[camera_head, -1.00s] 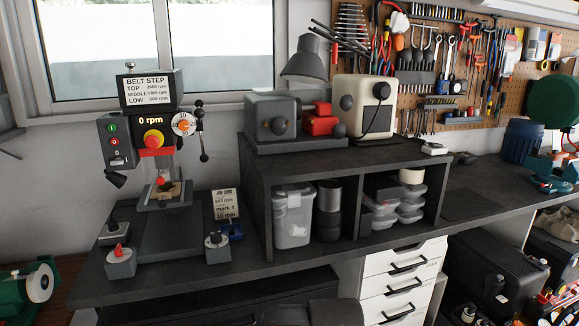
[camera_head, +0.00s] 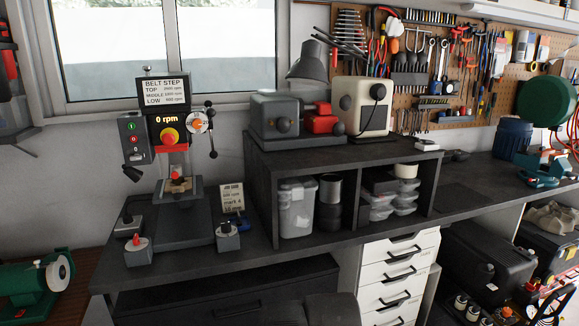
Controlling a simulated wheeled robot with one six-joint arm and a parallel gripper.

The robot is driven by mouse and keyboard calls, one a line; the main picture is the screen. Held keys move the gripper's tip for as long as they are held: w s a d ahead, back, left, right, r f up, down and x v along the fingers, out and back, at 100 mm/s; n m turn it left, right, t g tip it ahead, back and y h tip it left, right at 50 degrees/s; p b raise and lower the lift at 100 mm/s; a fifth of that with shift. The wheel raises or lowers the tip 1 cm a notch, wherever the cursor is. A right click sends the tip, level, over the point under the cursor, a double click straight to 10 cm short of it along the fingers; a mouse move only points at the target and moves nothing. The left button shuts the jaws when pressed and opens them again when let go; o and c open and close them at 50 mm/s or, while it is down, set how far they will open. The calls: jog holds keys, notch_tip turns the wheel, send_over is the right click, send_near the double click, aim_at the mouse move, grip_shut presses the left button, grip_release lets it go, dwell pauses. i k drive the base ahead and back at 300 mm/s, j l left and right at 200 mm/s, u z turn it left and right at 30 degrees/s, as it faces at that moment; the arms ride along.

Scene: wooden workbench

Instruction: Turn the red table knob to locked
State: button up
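The red table knob (camera_head: 136,240) sits on top of a small grey box (camera_head: 138,257) at the front left of the bench, before the drill press. Its pointer setting is too small to read. The drill press (camera_head: 170,140) stands behind it, with a display reading 0 rpm and a red and yellow stop button. Two similar small boxes with dark knobs stand near, one behind the red knob (camera_head: 127,222) and one to its right (camera_head: 227,236).
A job card (camera_head: 232,197) stands right of the press base. A green machine (camera_head: 40,285) stands at lower left. The bench front left of the shelf is partly clear.

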aim_at(136, 241)
jog(key=u, duration=1.25)
